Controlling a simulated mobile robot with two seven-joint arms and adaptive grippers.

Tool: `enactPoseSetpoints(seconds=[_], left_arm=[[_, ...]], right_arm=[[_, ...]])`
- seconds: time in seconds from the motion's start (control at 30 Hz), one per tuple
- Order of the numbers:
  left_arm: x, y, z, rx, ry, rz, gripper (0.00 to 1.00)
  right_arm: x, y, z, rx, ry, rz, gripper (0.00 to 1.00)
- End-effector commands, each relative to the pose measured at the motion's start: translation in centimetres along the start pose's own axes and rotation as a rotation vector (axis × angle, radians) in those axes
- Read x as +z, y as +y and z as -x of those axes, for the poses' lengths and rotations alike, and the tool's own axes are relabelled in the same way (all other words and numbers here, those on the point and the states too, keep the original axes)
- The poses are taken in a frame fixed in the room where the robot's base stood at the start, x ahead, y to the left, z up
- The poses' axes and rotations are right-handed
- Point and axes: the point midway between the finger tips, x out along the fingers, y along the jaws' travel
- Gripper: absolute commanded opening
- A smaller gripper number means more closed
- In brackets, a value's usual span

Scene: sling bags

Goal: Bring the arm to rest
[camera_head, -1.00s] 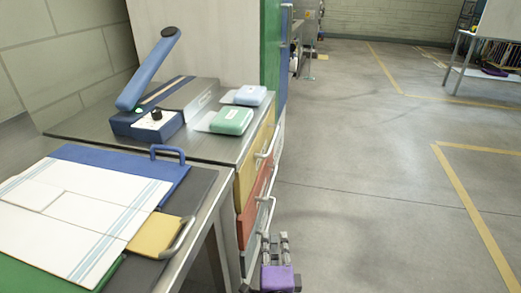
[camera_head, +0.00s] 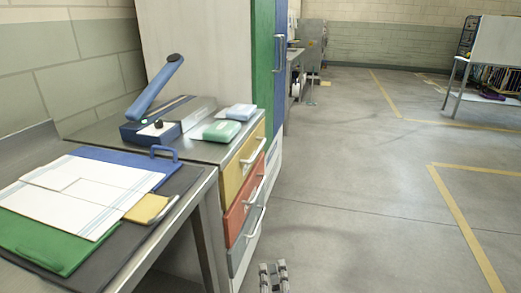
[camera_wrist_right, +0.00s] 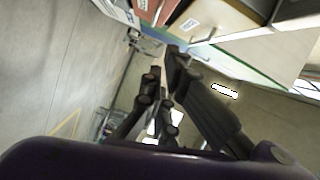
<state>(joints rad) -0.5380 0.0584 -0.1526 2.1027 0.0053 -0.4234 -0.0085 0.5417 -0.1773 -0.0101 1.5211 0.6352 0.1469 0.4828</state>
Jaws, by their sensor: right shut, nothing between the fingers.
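My right gripper (camera_head: 273,277) shows at the bottom edge of the head view, over the floor and in front of the drawer cabinet's lower corner. Only its grey finger parts are in the picture; the rest is cut off. Its fingers are shut with nothing held between them. In the right wrist view the dark fingers (camera_wrist_right: 165,95) point away from the camera, with the drawer fronts beyond them. My left gripper is not in view.
A drawer cabinet (camera_head: 235,190) carries a blue sealer-like device (camera_head: 150,132) and two small packs (camera_head: 222,130). A table at left holds white sheets (camera_head: 85,190), a blue folder (camera_head: 125,160) and a green folder (camera_head: 50,240). Open floor (camera_head: 350,210) lies at right.

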Motion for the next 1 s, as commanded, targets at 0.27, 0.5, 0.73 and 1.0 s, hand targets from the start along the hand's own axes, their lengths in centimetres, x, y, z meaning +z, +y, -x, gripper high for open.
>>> enactPoseSetpoints(seconds=[0.27,0.5,0.73,1.0], left_arm=[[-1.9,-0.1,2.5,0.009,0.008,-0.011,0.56],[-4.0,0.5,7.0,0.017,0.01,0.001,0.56],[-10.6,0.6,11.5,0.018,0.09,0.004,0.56],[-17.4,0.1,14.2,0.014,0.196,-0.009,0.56]], right_arm=[[-1.1,0.9,8.0,0.113,-0.215,0.57,0.0],[-5.2,3.0,20.1,0.285,-0.415,0.963,0.0],[-10.9,0.4,33.6,0.445,-0.589,1.233,0.0],[-14.0,-2.0,42.2,0.531,-0.636,1.264,0.0]])
